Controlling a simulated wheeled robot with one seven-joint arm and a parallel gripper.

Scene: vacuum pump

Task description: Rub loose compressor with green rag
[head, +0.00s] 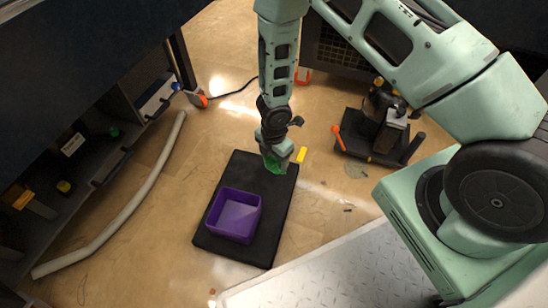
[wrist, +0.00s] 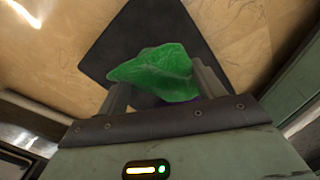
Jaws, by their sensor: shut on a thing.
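My gripper (head: 277,158) is above the far end of a black mat on the floor. It is shut on a green rag (wrist: 157,74), which is bunched between the two fingers in the wrist view. In the head view a bit of the green rag (head: 273,165) shows below the fingers. A dark compressor (head: 381,105) with orange parts stands on a dark base on the floor, right of my gripper and apart from it. Whether the rag touches the mat is unclear.
A purple open bin (head: 235,214) stands on the black mat (head: 265,247). A small yellow piece (head: 301,155) lies beside the mat. A pale hose (head: 140,195) curves across the floor at left, near a dark shelf (head: 105,150). Floor between mat and compressor is mostly clear.

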